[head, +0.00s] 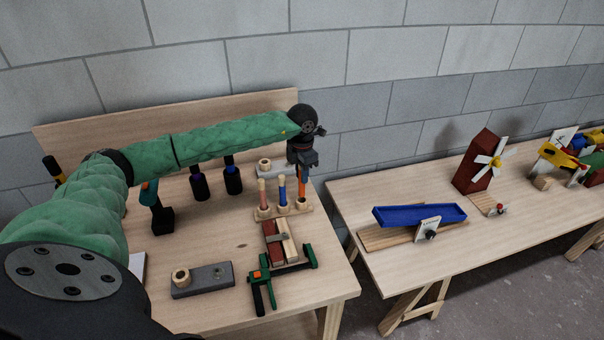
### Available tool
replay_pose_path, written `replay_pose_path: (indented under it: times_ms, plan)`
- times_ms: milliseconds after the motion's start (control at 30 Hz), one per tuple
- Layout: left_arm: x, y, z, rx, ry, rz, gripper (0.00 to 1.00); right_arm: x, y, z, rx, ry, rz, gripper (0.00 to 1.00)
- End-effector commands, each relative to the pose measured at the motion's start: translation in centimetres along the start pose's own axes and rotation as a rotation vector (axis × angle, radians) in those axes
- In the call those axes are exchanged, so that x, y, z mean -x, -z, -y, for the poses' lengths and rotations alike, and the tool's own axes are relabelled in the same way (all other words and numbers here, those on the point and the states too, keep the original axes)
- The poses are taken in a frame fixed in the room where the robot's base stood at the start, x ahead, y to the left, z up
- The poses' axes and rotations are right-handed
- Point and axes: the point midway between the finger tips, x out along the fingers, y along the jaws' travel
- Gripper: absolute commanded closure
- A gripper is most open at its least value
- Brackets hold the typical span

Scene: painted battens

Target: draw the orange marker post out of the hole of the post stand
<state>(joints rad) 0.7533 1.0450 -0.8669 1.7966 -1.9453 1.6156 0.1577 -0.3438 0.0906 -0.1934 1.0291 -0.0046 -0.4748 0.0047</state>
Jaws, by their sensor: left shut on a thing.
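The orange marker post (302,189) stands upright at the right end of the wooden post stand (272,217). My left gripper (302,173) points down from above and is shut on the upper part of the orange post, hiding its top. The post's lower end meets the right-hand collar of the stand; I cannot tell how deep it sits. A blue post (282,190) and a reddish post (263,193), both with pale tops, stand in the other collars to the left. My right gripper is not in view.
In front of the stand lie red and pale battens (280,243) with a green clamp (261,290). A grey block with a wooden ring (203,280) lies front left. Dark-based tools (233,180) stand behind left. A second table (480,240) is at right, across a gap.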

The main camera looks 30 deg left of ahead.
Motion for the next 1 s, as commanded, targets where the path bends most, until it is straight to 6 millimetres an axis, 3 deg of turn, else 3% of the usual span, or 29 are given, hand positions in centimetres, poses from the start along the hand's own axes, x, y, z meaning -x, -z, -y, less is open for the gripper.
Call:
replay_pose_path:
  times_ms: [600,1000]
  plan:
    - [2.9,0.0,0.0,0.000,0.000,0.001,1.00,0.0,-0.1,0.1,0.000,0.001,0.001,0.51]
    - [3.0,0.0,0.0,0.000,0.000,0.000,1.00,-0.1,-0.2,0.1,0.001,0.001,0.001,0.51]
